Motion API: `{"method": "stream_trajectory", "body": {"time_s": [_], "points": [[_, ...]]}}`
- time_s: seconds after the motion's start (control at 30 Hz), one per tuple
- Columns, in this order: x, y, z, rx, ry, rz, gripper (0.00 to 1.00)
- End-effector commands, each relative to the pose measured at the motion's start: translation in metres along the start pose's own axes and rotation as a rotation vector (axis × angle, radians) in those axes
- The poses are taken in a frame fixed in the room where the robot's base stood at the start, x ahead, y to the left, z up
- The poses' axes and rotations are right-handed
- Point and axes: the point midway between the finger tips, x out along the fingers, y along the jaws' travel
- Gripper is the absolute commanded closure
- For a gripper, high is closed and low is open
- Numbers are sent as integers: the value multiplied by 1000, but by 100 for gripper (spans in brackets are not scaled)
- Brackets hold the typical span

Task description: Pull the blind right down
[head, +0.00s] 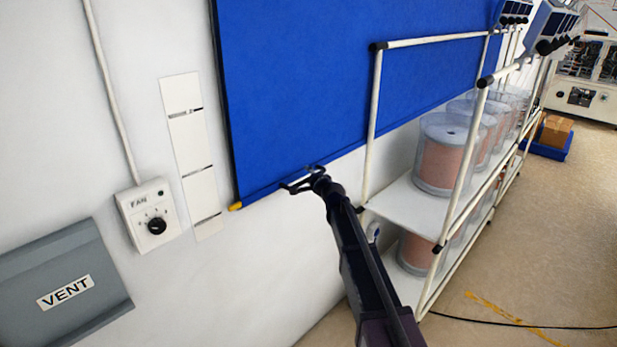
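The blue blind (290,80) hangs against the white wall, its upper part out of frame. Its bottom bar (262,192) runs slantwise up to the right and has a yellow cap (236,206) at its left end. The capped end hangs between the middle and lowest marks of the white strip (190,145) beside it. My gripper (294,179) is at the bar, right of the cap. Its dark fingers look spread apart, overlapping the bar in the picture. Whether they touch it is unclear.
A FAN control box (150,215) and a grey VENT panel (62,285) are on the wall at left. A white-framed rack (405,205) with clear drums of copper-coloured spools (440,165) stands at right, close to my arm.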

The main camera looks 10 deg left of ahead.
Motion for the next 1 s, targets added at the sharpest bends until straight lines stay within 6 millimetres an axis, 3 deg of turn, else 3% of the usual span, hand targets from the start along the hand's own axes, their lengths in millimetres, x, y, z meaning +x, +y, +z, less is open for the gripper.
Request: {"method": "stream_trajectory", "body": {"time_s": [1.0], "points": [[-16, -86, -7, 0, 1, 0, 43]]}}
